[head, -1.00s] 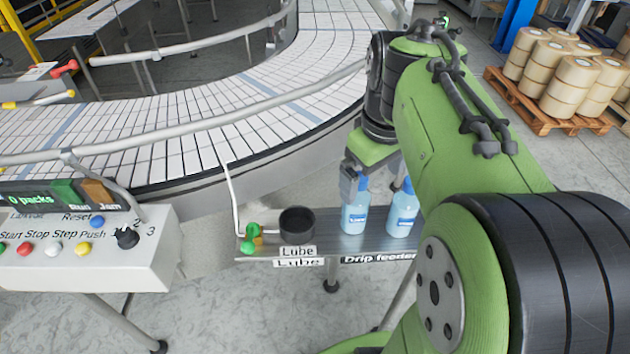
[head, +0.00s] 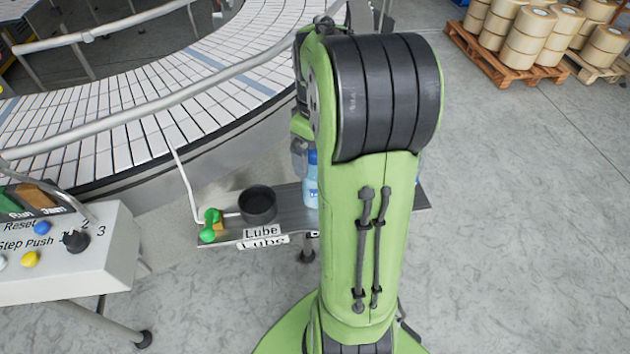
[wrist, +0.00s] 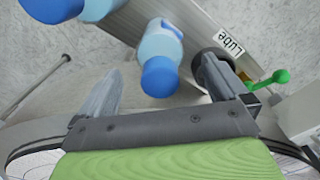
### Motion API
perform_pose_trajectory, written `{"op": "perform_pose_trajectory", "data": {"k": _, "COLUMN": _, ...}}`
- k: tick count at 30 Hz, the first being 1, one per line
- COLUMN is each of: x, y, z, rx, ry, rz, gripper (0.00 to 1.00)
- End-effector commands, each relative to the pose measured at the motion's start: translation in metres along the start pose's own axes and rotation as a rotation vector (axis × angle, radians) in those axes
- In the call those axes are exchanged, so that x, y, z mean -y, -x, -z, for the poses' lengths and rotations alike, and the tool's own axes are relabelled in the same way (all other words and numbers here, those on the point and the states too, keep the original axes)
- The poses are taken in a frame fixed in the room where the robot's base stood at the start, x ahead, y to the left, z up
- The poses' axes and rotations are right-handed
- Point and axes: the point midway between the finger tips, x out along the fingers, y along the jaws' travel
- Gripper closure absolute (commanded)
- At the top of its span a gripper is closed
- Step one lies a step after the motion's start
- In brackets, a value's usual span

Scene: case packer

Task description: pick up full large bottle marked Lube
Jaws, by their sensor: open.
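A light-blue bottle with a blue cap (wrist: 160,62) stands on the grey shelf in the wrist view, just beyond and between my fingers. It also shows in the head view (head: 311,182), mostly hidden behind my arm. A second blue-capped bottle (wrist: 52,8) is at the top left of the wrist view; its body is largely cut off. No marking on either bottle is readable. My gripper (wrist: 162,90) is open and empty, its two fingers spread on either side of the nearer bottle's cap.
The shelf (head: 285,202) carries a black cup (head: 257,205) and a green-knobbed part (head: 209,226) beside the "Lube" label (head: 262,232). The curved conveyor (head: 150,130) with its rail runs behind. A control box (head: 75,250) stands at left.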

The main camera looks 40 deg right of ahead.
Motion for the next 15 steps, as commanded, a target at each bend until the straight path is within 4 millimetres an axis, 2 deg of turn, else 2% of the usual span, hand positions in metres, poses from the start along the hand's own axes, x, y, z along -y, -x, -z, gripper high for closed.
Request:
{"op": "perform_pose_trajectory", "data": {"k": 3, "x": 0.0, "y": -0.025, "z": 0.001, "rx": 0.004, "ry": -0.002, "rz": 0.004, "gripper": 0.0}}
{"op": "perform_pose_trajectory", "data": {"k": 6, "x": 0.0, "y": -0.037, "z": 0.001, "rx": 0.003, "ry": -0.001, "rz": 0.003, "gripper": 0.0}}
{"op": "perform_pose_trajectory", "data": {"k": 13, "x": 0.0, "y": -0.039, "z": 0.002, "rx": 0.0, "ry": -0.001, "rz": 0.0, "gripper": 0.0}}
{"op": "perform_pose_trajectory", "data": {"k": 15, "x": 0.0, "y": -0.038, "z": 0.002, "rx": 0.0, "ry": -0.001, "rz": 0.0, "gripper": 0.11}}
